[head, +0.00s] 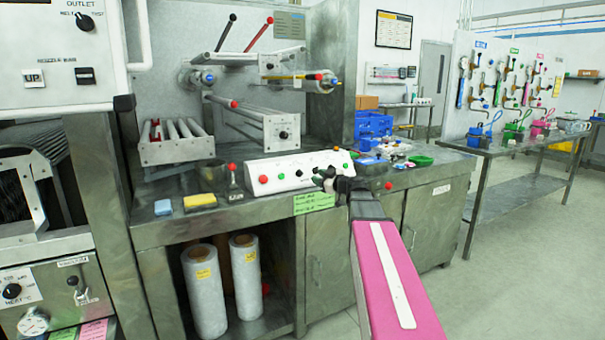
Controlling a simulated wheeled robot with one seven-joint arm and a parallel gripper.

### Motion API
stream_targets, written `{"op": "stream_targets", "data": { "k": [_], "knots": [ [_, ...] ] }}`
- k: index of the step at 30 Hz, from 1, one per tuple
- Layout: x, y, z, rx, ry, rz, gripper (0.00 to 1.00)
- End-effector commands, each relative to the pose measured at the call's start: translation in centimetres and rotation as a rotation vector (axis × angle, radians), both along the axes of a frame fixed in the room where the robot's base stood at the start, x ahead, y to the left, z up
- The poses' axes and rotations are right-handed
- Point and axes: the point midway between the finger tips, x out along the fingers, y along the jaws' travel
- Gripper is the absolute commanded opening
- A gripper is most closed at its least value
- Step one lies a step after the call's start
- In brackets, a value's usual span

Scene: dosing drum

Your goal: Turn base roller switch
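A sloped white control panel (297,172) sits on the steel bench, with a green button, a red button and several small dark knobs along it. A roller unit above it has a dark knob (283,134) on its white end plate. I cannot read which of these controls is the base roller switch. My gripper (325,178) is small and dark in the head view, at the right part of the panel's front. It hides part of the panel there. Whether it touches the panel, and whether its fingers are open, cannot be made out.
A steel bench (148,235) carries a yellow sponge (200,200), a blue sponge (163,207) and a red-knobbed lever (234,182). Blue crates (373,126) and small coloured items lie to the right. White film rolls (204,290) stand below. The floor at right (530,270) is clear.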

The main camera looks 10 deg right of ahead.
Motion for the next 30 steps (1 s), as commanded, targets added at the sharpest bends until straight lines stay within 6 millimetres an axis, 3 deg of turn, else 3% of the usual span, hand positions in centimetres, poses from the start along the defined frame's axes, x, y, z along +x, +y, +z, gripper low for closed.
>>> {"op": "stream_targets", "data": {
  "k": [9, 15, 29, 30],
  "knots": [
    [4.8, 3.4, -0.1, 0.001, 0.003, 0.004, 0.37],
    [6.8, 4.9, -0.1, 0.0, 0.003, 0.002, 0.37],
    [7.6, 5.7, -0.1, 0.0, 0.003, 0.001, 0.37],
    [7.6, 5.7, -0.1, 0.0, 0.003, 0.001, 0.31]
  ]
}}
